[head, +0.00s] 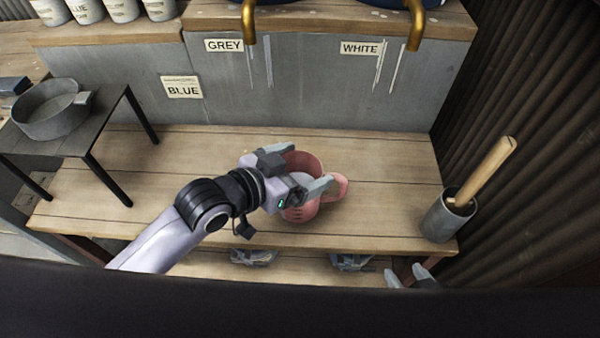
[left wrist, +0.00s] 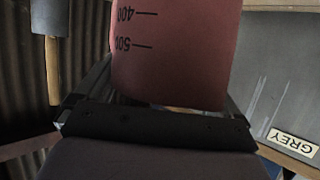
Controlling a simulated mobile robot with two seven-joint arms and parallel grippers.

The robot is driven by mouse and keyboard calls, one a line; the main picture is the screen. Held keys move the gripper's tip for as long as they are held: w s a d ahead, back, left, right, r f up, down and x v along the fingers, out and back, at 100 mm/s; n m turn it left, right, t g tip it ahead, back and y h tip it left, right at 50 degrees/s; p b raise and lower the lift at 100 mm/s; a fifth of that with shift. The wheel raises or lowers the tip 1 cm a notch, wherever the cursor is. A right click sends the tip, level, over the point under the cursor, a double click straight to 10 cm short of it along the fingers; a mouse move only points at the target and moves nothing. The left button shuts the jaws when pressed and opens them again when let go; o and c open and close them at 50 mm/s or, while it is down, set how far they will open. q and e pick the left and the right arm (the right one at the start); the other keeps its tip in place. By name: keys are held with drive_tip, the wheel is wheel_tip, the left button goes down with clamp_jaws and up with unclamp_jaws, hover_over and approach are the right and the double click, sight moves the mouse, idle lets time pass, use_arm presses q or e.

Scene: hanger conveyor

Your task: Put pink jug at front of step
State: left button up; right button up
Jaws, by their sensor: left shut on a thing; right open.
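The pink jug (head: 303,211) is over the middle of the wooden step (head: 385,165), with its handle to the right. My left gripper (head: 300,169) is shut on it, one finger on each side of its body. I cannot tell whether its base touches the boards. In the left wrist view the jug (left wrist: 178,60) fills the space between the fingers, with the marks 400 and 500 upside down on its wall. My right gripper (head: 406,275) shows only its fingertips at the bottom edge, open and empty, below the step's front right.
A grey pot (head: 450,215) with a wooden-handled tool stands at the step's right end. A dark table (head: 105,135) with a grey pan (head: 50,112) is at left. The boards left and right of the jug are clear.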

use_arm(q)
drive_tip(key=shift+f, duration=0.95)
drive_tip(key=o, duration=1.6)
drive_tip(key=shift+f, duration=0.3)
drive_tip(key=shift+o, duration=0.3)
drive_tip(key=shift+r, duration=0.1)
drive_tip(key=shift+r, duration=0.15)
drive_tip(key=v, duration=1.2)
